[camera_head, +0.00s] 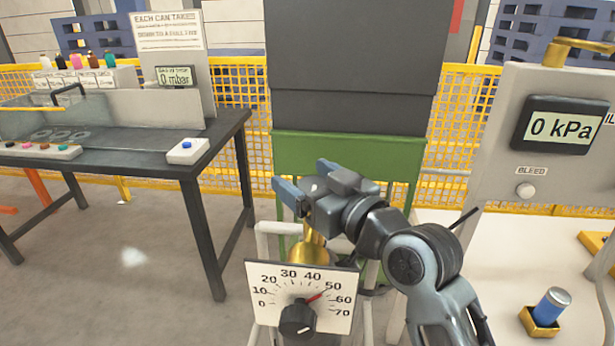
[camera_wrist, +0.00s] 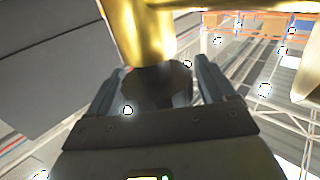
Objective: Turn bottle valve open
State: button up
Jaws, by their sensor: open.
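In the wrist view, a dark round knob (camera_wrist: 155,88) sits between the two fingers of my gripper (camera_wrist: 161,66), with a small gap visible toward the right finger. A shiny brass body (camera_wrist: 142,30) joins it. In the head view, my gripper (camera_head: 303,182) is open above a brass piece (camera_head: 311,252), which seems to be the bottle valve. The gripper and arm hide the knob and most of the brass there. I cannot tell if either finger touches the knob.
A dial panel (camera_head: 262,308) with a black knob (camera_head: 298,318) stands just below my gripper, its red pointer near 50. A green cabinet base (camera_head: 340,152) is behind. A dark table (camera_head: 225,130) is left; a "0 kPa" panel (camera_head: 500,140) and blue-topped part (camera_head: 550,305) are right.

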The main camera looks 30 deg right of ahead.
jog(key=shift+c, duration=0.4)
jog(key=c, duration=0.9)
